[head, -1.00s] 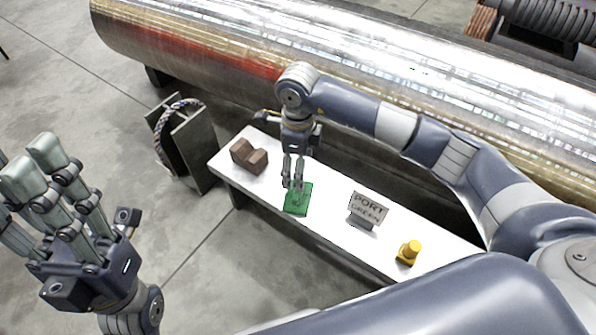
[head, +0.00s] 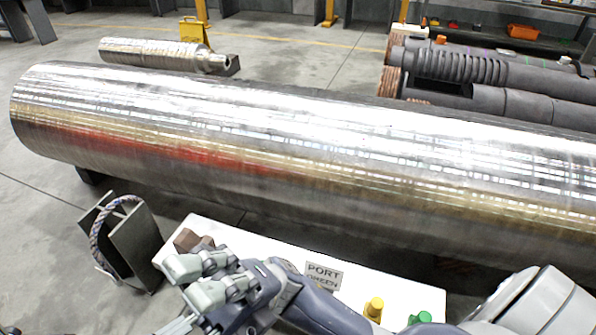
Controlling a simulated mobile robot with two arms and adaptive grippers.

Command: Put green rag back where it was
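The green rag does not show now. My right gripper (head: 192,283) and its arm cover part of the white bench (head: 258,245), where the rag lay earlier. This gripper is raised in front of the bench's left part, with its fingers pointing left. Its fingers are bent and overlap, so I cannot tell whether they are shut or hold anything. The sign reading PORT GREEN (head: 323,275) stands on the bench. A yellow peg-like piece (head: 374,307) and a green one (head: 420,318) stand to its right.
A brown notched block (head: 186,240) is at the bench's left end, partly hidden. A long steel barrel (head: 300,150) lies behind the bench. A grey metal stand with a rope loop (head: 128,240) is on the floor to the left. Open floor shows further left.

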